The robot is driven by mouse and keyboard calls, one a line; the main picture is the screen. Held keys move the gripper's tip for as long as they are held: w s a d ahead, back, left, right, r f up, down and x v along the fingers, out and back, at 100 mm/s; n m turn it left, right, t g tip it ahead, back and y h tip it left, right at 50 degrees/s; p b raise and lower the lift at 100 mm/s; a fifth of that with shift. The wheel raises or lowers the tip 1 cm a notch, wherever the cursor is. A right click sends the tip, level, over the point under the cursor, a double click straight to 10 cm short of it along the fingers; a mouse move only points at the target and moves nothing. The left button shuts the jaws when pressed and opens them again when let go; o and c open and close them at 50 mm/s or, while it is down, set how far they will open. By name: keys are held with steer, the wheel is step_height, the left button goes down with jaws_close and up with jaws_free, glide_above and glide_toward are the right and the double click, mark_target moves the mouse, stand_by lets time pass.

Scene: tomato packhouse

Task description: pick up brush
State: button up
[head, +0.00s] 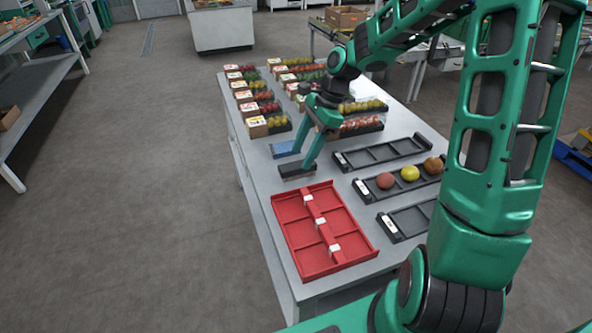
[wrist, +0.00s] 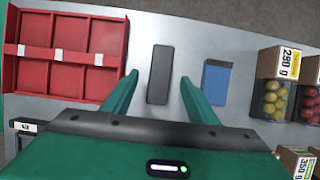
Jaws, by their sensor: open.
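A dark grey oblong block, which looks like the brush (wrist: 160,74), lies flat on the grey table. It also shows in the head view as a dark block (head: 295,170) beside the red tray. My gripper (wrist: 159,77) is open above it. In the wrist view its fingers stand on either side of the block, with a gap to each side. In the head view my gripper (head: 308,158) hides part of the block. Bristles cannot be made out, and whether the fingertips reach the table cannot be told.
A blue and dark block (wrist: 216,82) lies just right of my gripper in the wrist view. The red divided tray (head: 285,213) stands nearby. Black trays (head: 352,161) stand to the right, one holding 3 round fruits. Several tomato packs (head: 256,126) stand farther back.

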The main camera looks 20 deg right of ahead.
mark_target(299, 164)
steer(key=shift+x, duration=2.8)
steer(key=shift+d+f, duration=0.1)
steer(key=shift+d, duration=0.05)
steer(key=c, duration=1.2)
